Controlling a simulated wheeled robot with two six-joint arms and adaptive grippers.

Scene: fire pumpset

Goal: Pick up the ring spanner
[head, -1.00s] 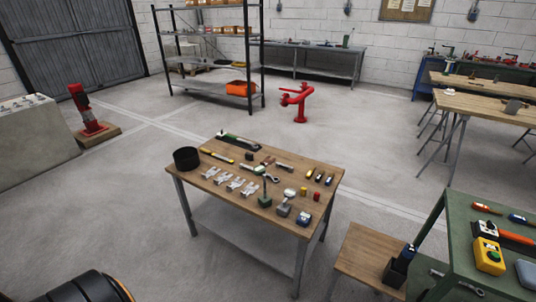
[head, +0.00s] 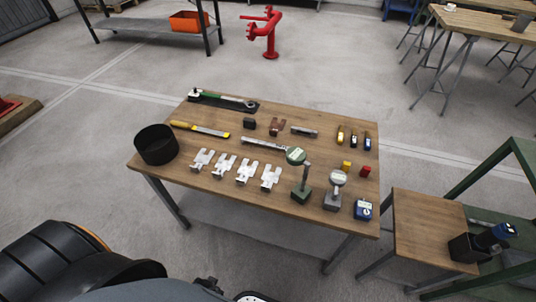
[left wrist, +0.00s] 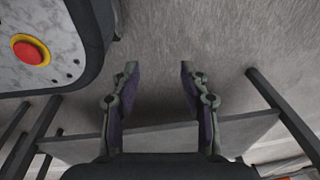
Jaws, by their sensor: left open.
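I cannot single out the ring spanner for certain. A long silver tool (head: 262,144) lies mid-table, its right end partly behind a dial gauge (head: 295,156); it is too small to identify. A green-handled silver tool with a round end (head: 225,98) lies on a black mat at the table's back. My left gripper (left wrist: 158,70) is open and empty in the left wrist view, over bare floor with a grey panel below its fingers. No table tool shows between the fingers. My right gripper is not in view.
The wooden worktable (head: 215,186) also holds a black round container (head: 156,144), a yellow-handled tool (head: 200,129) and several white metal brackets (head: 246,172). A small wooden stand (head: 425,225) and green table frame (head: 500,180) are at right.

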